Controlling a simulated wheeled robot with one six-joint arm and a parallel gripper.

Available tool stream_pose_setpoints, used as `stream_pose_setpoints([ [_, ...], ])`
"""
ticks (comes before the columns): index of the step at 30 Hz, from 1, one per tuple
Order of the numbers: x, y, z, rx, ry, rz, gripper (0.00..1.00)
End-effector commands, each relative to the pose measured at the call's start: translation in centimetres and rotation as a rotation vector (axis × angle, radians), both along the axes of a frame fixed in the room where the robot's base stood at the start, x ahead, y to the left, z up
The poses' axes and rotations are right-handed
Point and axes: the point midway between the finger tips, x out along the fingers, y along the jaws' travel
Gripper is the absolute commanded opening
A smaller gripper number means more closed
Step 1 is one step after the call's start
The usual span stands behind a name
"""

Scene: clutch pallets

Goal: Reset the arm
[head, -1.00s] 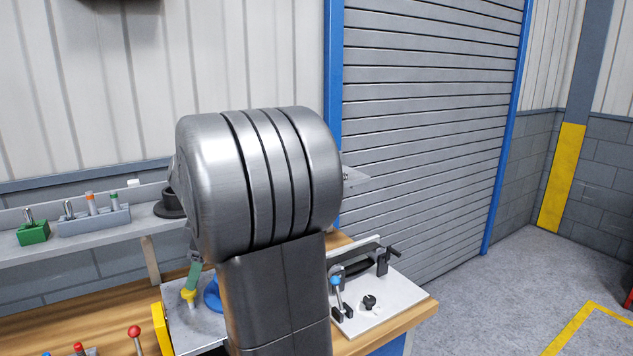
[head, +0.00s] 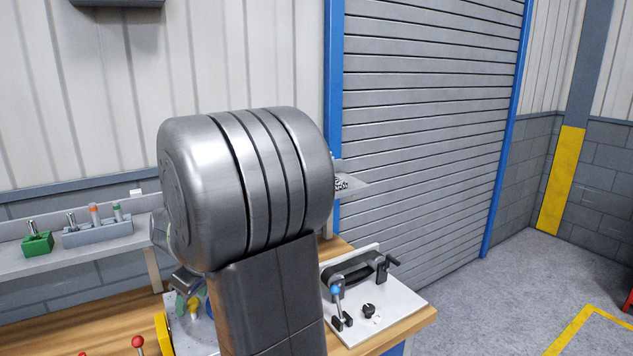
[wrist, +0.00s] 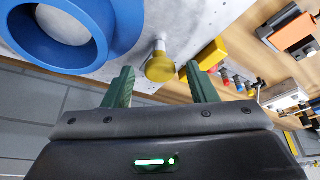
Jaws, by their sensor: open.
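My gripper (wrist: 160,88) shows in the wrist view with its two green fingers apart and nothing between them. Beyond the fingertips is a yellow knob on a metal post (wrist: 160,64), apart from the fingers as far as I can tell. A large blue ring (wrist: 85,58) with a pale centre lies to the left of it. In the head view my own arm hides most of the gripper and the work area in front of it.
A white fixture plate (head: 385,317) with a black belt and clamps stands at the bench's right end. A shelf (head: 80,256) holds a green block (head: 37,244) and a grey holder (head: 98,233). Red-topped knobs (head: 138,342) stand at the front left.

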Motion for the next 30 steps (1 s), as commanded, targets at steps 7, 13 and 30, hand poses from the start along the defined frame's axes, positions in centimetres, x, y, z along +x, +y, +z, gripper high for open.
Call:
stream_pose_setpoints([
  [7, -0.17, 0.09, 0.14, 0.0, -0.001, -0.14, 0.52],
  [13, -0.28, 0.15, 0.09, 0.0, -0.001, -0.245, 0.52],
  [30, -0.4, 0.34, -0.01, 0.002, -0.001, -0.528, 0.52],
])
